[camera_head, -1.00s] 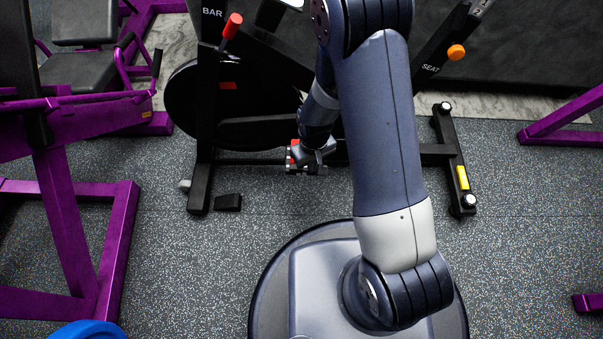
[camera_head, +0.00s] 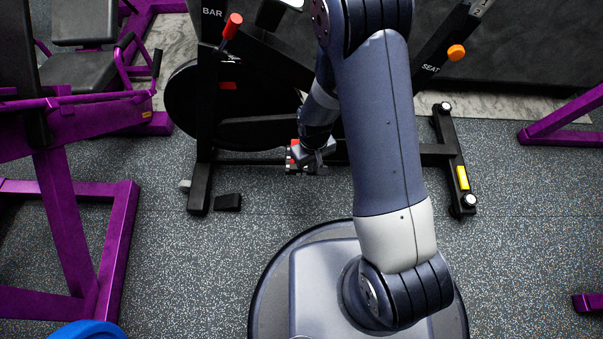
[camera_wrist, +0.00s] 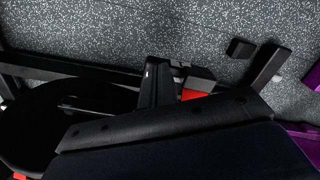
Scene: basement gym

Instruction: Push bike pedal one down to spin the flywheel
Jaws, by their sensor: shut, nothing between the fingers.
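A black exercise bike (camera_head: 203,140) stands in front of me in the head view, with its dark round flywheel (camera_head: 185,105) on the left. My gripper (camera_head: 312,163) is shut and low beside the bike's middle. A small red and grey part (camera_head: 292,157), seemingly the pedal, sits right at my gripper. I cannot tell whether they touch. In the wrist view, a red patch (camera_wrist: 194,94) shows just beyond my dark wrist. The flywheel (camera_wrist: 40,115) shows there at the left. My arm hides part of the bike's frame and crank.
A small black block (camera_head: 228,202) lies by the bike's front foot. Purple gym frames (camera_head: 75,215) stand at the left, and another purple frame (camera_head: 565,118) is at the right. A blue round thing (camera_head: 88,330) is at the lower left. The speckled floor around my base is mostly clear.

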